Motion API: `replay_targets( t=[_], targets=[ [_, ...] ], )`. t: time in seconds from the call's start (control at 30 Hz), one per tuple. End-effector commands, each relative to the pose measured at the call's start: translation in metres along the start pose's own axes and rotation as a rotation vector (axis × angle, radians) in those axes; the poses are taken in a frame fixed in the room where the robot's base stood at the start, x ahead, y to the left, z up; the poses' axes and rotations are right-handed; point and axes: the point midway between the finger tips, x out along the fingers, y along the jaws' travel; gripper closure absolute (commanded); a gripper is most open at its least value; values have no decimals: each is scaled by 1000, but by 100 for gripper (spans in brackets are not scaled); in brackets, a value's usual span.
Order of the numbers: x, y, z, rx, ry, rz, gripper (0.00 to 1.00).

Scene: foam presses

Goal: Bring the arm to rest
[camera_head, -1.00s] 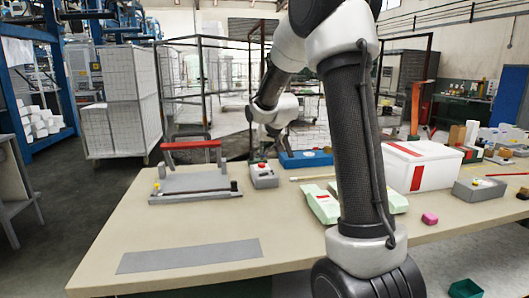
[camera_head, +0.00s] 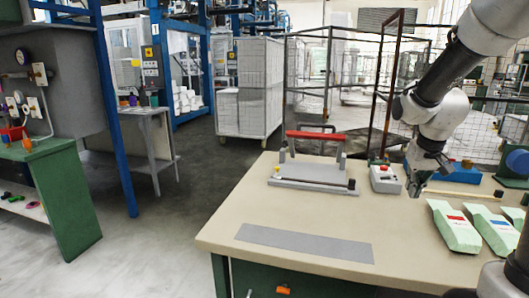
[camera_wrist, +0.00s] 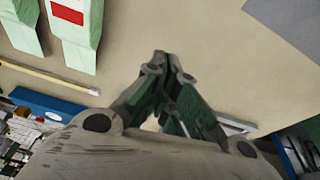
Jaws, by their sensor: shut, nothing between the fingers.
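My gripper (camera_head: 417,188) hangs at the end of my bent arm over the back part of the beige table (camera_head: 225,220), at the right in the head view. In the wrist view my gripper (camera_wrist: 160,62) has its fingertips together, with nothing between them. The tabletop lies beyond the tips. The grey control box with a red button (camera_head: 385,180) is just left of my gripper in the head view. The exact height of the tips above the table cannot be told.
A sealer with a red handle (camera_head: 312,172) and a flat grey mat (camera_head: 305,243) are on the table's left half. Pale green cartons (camera_head: 455,228), a wooden stick (camera_wrist: 45,78) and a blue case (camera_head: 457,174) are to the right. A green bench (camera_head: 60,195) stands far left.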

Motion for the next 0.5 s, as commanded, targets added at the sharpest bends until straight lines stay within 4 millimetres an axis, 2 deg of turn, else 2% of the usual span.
replay_targets(
  t=[0.03, 0.1, 0.3, 0.4, 0.5],
  targets=[
    [-18, -2, 25, -18, -26, -3, 100],
    [-40, -4, 63, -45, -67, -9, 100],
    [-94, -10, 159, -112, -98, -37, 100],
    [-110, -12, 186, -127, -54, -51, 100],
    [-123, -13, 196, -138, 18, -62, 100]
  ],
)
